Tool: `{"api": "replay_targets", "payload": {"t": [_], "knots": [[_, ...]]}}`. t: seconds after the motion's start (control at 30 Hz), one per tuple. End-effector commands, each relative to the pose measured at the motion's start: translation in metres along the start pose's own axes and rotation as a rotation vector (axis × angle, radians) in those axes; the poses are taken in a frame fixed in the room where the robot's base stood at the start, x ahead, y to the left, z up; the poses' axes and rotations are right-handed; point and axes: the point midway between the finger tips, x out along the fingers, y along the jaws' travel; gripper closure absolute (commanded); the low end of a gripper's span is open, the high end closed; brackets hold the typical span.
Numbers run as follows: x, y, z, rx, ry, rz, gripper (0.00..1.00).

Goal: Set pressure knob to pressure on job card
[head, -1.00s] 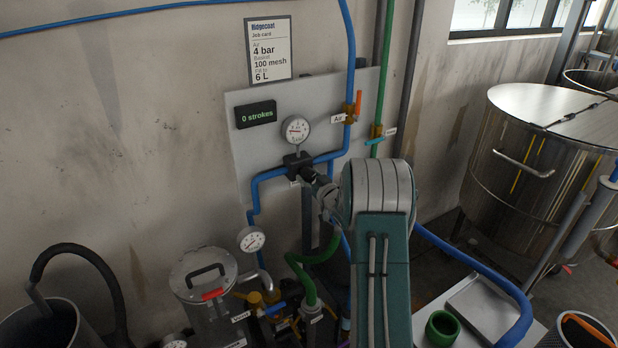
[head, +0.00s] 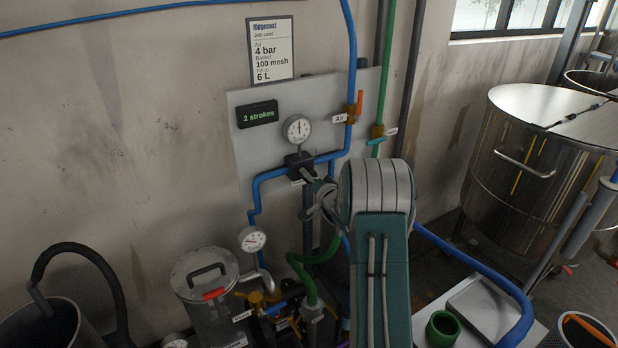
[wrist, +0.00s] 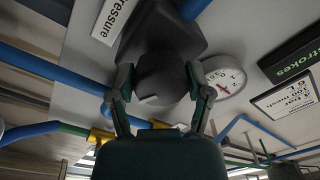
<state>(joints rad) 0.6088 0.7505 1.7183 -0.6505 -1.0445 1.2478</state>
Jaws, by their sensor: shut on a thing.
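The job card (head: 271,49) on the wall reads Air 4 bar, Basket 100 mesh and a 6 L line. The round dark pressure knob (wrist: 160,80), with a pale mark on its face, sits under the black regulator body (wrist: 165,35). My gripper (wrist: 160,98) is shut on the knob, one finger on each side. In the head view the regulator (head: 298,161) shows on the grey panel, with the knob mostly hidden by my gripper. The white pressure gauge (head: 298,129) above it has its needle pointing about straight up; its numbers are too small to read.
A black display (head: 257,114) reads 2 strokes. Blue air pipe (head: 270,176) runs along the panel; an orange-handled valve (head: 359,103) is at its right. A second gauge (head: 252,239), a lidded metal pot (head: 205,275) and hoses are below. A steel tank (head: 530,165) stands right.

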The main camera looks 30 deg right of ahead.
Motion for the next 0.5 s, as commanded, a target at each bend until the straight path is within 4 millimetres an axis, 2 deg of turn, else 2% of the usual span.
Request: {"api": "replay_targets", "payload": {"t": [0.2,0.5], "knots": [[0.0008,-0.0012,-0.0036,0.096,0.01,0.0,0.83],[0.0006,-0.0008,-0.0038,0.147,0.012,0.002,0.83]]}}
